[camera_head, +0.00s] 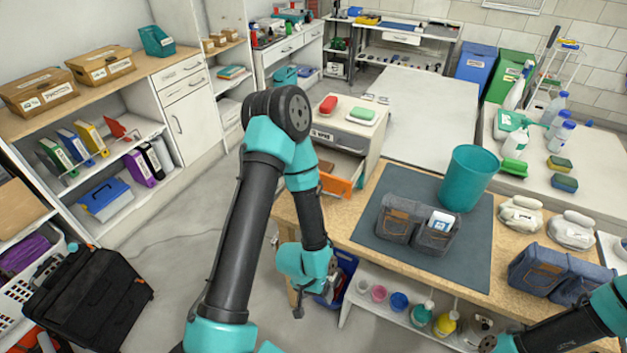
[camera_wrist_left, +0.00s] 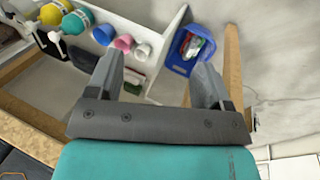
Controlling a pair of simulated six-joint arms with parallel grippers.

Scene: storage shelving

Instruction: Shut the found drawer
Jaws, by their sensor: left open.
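The drawer does not show there. My right arm enters at the lower right; its gripper is out of sight.
A red thing (camera_head: 328,104) and a green-and-white thing (camera_head: 361,115) lie on the drawer unit. The bench holds a grey-blue mat (camera_head: 460,272), a denim caddy (camera_head: 417,226) and a teal bin (camera_head: 468,178). Cups and bottles stand on a lower shelf (camera_head: 390,316). Open floor lies left.

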